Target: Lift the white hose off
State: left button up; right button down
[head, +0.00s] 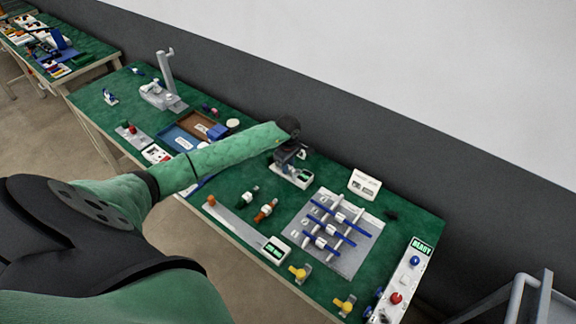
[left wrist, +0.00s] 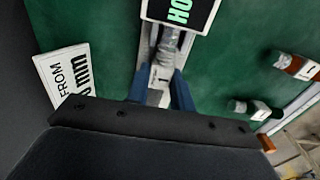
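The white hose (left wrist: 162,78), a pale short piece with a label marked 1, sits on a small grey stand with a display (left wrist: 180,10) in the left wrist view. In the head view this stand (head: 292,178) is under my left gripper (head: 293,154), which hides the hose there. My left gripper (left wrist: 160,88) points down with its two blue fingers on either side of the hose. The fingers look apart, with narrow gaps beside the hose. My right gripper is in neither view.
A green hose (head: 249,193) and an orange hose (head: 266,210) lie nearby on the green table. A panel with blue rods (head: 335,228) stands to the right. A white sign (head: 364,185) and trays (head: 175,138) flank the stand.

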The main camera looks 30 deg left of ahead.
pick_arm(q)
jog(key=shift+c, duration=0.6)
jog(key=shift+w+a+b, duration=0.1)
jog(key=shift+a+b, duration=0.95)
jog(key=shift+a, duration=0.4)
jog(key=shift+a+r, duration=0.15)
jog(key=shift+a, duration=0.2)
jog(key=shift+r, duration=0.1)
jog(key=shift+a+r, duration=0.2)
jog(key=shift+r, duration=0.2)
jog(key=shift+d+r, duration=0.15)
jog(key=shift+r, duration=0.7)
jog(key=shift+r+p, duration=0.55)
jog(key=shift+r, duration=0.95)
